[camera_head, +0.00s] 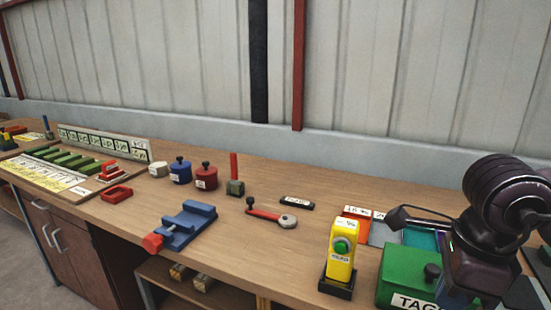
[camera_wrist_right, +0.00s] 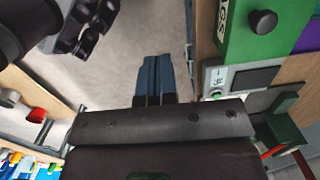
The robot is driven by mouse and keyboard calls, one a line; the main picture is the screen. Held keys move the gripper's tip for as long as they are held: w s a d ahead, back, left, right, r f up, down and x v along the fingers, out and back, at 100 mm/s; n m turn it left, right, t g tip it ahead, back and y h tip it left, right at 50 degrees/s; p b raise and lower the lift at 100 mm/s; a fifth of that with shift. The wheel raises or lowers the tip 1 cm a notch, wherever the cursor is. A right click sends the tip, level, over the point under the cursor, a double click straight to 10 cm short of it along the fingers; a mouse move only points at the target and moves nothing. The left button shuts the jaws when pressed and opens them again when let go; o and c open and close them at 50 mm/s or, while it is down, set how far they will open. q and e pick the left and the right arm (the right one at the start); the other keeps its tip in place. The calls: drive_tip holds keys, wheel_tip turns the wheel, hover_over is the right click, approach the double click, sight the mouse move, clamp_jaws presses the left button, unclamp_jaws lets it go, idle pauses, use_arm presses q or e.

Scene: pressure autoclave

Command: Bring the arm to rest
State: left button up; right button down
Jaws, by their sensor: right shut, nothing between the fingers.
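My right arm (camera_head: 505,205) comes in at the right edge of the head view, dark and bent, in front of the green TAGS box. Its gripper (camera_wrist_right: 156,72) shows in the right wrist view with two blue-grey fingers shut together, nothing between them, over the grey floor. My left gripper (camera_wrist_right: 88,30) seems to be the dark jointed part at the upper left of the right wrist view; its jaws are not clear. The left arm does not show in the head view.
The green box (camera_head: 405,268) with a black knob stands close by my right arm. A yellow device (camera_head: 341,252) stands left of it. The bench front between vise and yellow device is clear.

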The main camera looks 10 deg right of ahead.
drive_tip(key=s+a+f+m+g+y+p, duration=0.25)
drive_tip(key=a+m+y, duration=0.35)
drive_tip(key=a+y, duration=0.85)
drive_tip(key=w+d+f+m+t+h, duration=0.35)
drive_tip(key=d+f+m+t, duration=0.2)
drive_tip(key=m+t, duration=0.7)
drive_tip(key=w+d+f+m+t+h, duration=0.2)
drive_tip(key=d+f+m+t+h, duration=0.4)
drive_tip(key=m, duration=1.2)
drive_tip(key=s+d+f+m+g+h, duration=0.1)
drive_tip(key=s+f+m+g+h, duration=0.1)
drive_tip(key=s+f+m, duration=0.3)
drive_tip(key=s+d+f+m+g+h+p, duration=0.1)
drive_tip(key=s+f+m+g+h, duration=0.2)
drive_tip(key=s+f, duration=0.5)
wheel_tip(320, 180, down, 6)
drive_tip(key=shift+r+m+g, duration=0.1)
drive_tip(key=shift+m+g, duration=0.2)
drive_tip(key=shift+m, duration=0.55)
